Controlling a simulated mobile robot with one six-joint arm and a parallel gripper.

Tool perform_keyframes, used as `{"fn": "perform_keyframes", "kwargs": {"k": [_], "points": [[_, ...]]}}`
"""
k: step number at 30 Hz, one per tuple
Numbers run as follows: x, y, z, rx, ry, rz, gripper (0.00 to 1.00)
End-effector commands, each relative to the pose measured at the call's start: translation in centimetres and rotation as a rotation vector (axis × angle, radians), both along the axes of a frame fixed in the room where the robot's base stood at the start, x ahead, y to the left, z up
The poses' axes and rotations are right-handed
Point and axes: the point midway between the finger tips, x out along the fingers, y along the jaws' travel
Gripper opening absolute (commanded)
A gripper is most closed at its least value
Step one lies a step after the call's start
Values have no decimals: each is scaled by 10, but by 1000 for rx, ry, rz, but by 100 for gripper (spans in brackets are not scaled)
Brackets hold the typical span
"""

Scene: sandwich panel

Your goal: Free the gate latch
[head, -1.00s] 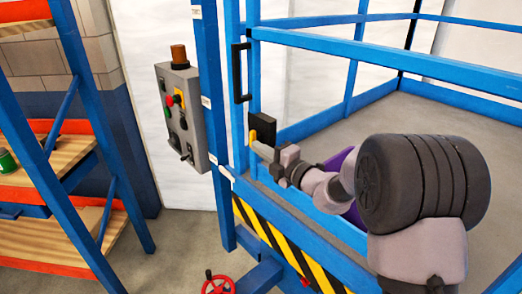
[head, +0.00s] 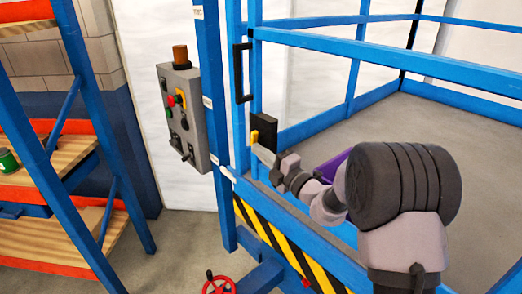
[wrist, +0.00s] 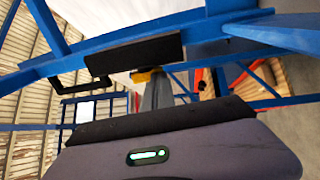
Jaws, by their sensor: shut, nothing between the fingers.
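The gate latch is a black plate (head: 264,129) with a small yellow lever (head: 254,138) at its lower left, on the blue gate post. In the wrist view the black plate (wrist: 133,58) spans the blue rail, and the yellow lever (wrist: 146,74) shows at its lower edge. My gripper (head: 263,154) is shut and empty, with its tips right by the yellow lever. In the wrist view the grey fingers (wrist: 157,93) point at the lever and overlap it. I cannot tell whether they touch it.
A black handle (head: 241,73) is on the post above the latch. A grey control box (head: 183,118) hangs at the left. Blue rails (head: 330,47) enclose the platform. A red handwheel (head: 219,286) is low in front. Shelving (head: 50,160) stands at far left.

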Motion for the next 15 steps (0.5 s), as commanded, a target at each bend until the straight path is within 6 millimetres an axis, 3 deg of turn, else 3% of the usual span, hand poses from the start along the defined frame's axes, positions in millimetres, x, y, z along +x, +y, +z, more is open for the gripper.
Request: {"fn": "perform_keyframes", "kwargs": {"k": [15], "points": [[11,11,-9,-1,3,1,0]]}}
